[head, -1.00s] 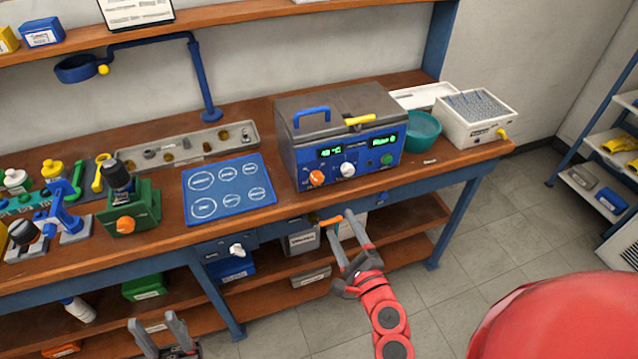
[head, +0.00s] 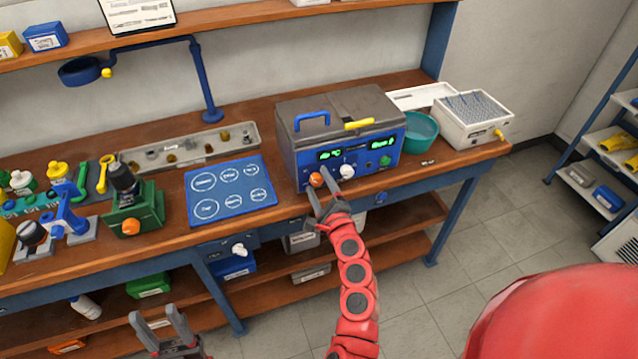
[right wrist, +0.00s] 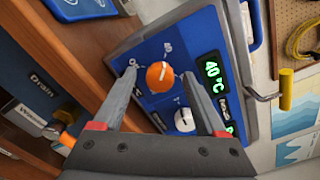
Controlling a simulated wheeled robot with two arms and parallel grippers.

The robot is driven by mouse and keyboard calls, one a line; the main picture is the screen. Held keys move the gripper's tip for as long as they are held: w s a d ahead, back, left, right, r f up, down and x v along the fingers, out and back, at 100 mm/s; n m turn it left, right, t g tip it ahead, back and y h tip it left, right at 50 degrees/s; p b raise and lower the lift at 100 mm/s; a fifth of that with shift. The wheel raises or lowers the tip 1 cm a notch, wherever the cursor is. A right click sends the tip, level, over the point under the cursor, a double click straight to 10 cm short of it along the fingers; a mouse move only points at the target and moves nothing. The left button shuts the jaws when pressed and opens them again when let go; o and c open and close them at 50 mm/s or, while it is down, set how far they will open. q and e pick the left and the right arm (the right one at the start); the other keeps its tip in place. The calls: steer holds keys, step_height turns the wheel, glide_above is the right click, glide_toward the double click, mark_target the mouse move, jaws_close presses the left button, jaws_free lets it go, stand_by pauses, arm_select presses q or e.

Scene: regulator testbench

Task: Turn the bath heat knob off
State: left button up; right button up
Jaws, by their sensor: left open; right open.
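The bath (head: 350,178) is a blue box with a dark grey lid on the bench, with green lit displays on its front. An orange knob (head: 316,179) is at the front panel's left, and a white knob (head: 347,171) is to its right. In the right wrist view the orange knob (right wrist: 160,75) lies between the open fingers, with the white knob (right wrist: 184,119) nearby and a "40 °C" display. My right gripper (head: 323,182) is open in front of the orange knob; contact cannot be told. My left gripper (head: 158,322) is open and empty, low in front of the bench.
A blue mat (head: 231,190) with circles lies left of the bath. A green device (head: 132,208) with an orange knob stands further left. A teal bowl (head: 419,131) and a white rack box (head: 473,117) stand right of the bath.

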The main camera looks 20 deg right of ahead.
jaws_close()
stand_by(0.3)
steer(key=n+b, duration=0.2)
steer(key=n, duration=0.1)
steer(key=shift+f+b, duration=0.2)
steer(key=shift+b, duration=0.1)
steer(key=n+b, duration=0.3)
steer(key=n, duration=0.2)
steer(key=shift+n+b, duration=0.3)
steer(key=shift+n, duration=0.1)
steer(key=n+b, duration=0.3)
steer(key=n, duration=0.2)
steer(key=shift+b, duration=0.3)
steer(key=shift+n+b, duration=1.25)
steer(key=shift+n, duration=0.85)
